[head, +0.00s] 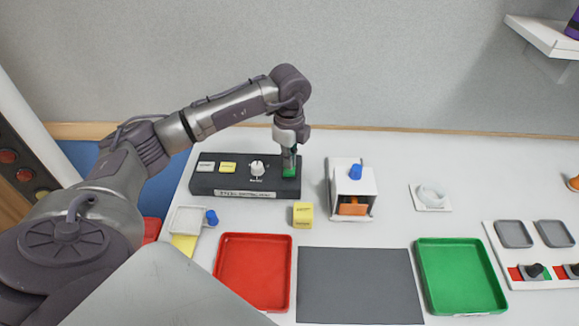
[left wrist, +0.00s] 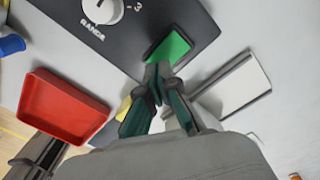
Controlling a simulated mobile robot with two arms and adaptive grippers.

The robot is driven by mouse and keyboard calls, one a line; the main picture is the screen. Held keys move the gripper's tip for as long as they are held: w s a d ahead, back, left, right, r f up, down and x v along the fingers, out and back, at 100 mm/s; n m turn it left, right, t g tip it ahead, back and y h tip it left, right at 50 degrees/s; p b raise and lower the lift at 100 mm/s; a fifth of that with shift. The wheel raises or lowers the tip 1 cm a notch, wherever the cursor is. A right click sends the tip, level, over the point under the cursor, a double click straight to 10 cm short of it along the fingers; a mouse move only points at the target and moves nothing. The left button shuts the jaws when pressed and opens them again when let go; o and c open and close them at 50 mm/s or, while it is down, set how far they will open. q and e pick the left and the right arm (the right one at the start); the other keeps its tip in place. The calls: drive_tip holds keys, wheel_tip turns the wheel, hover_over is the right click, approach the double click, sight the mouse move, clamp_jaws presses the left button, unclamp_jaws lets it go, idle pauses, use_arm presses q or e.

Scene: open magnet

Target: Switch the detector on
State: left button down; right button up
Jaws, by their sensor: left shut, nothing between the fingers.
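The detector looks to be the dark grey box (head: 243,186) at the back left of the table. It carries a white key (head: 206,166), a yellow key (head: 228,167), a white knob (head: 257,168) and a green key (head: 289,172) at its right end. The knob also shows in the left wrist view (left wrist: 103,10), marked RANGE. My left gripper (head: 289,165) points down over the green key, shut and empty. In the left wrist view its fingertips (left wrist: 160,70) are at the near edge of the green key (left wrist: 178,46); I cannot tell whether they touch. My right gripper is not seen.
Right of the box stands a white open-fronted unit (head: 367,187) with a blue knob. A yellow block (head: 303,215) lies in front. A red tray (head: 222,280), dark mat (head: 360,285) and green tray (head: 490,290) line the front. Bare table lies between.

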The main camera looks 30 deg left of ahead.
sight(289, 171)
use_arm(q)
drive_tip(key=shift+f+b, duration=0.35)
drive_tip(key=shift+f, duration=0.15)
idle(0.4)
drive_tip(key=shift+f+b, duration=0.45)
drive_tip(key=shift+f, duration=0.2)
drive_tip(key=shift+r, duration=0.1)
idle(0.3)
drive_tip(key=shift+r+p, duration=2.6)
drive_tip(key=shift+r, duration=0.85)
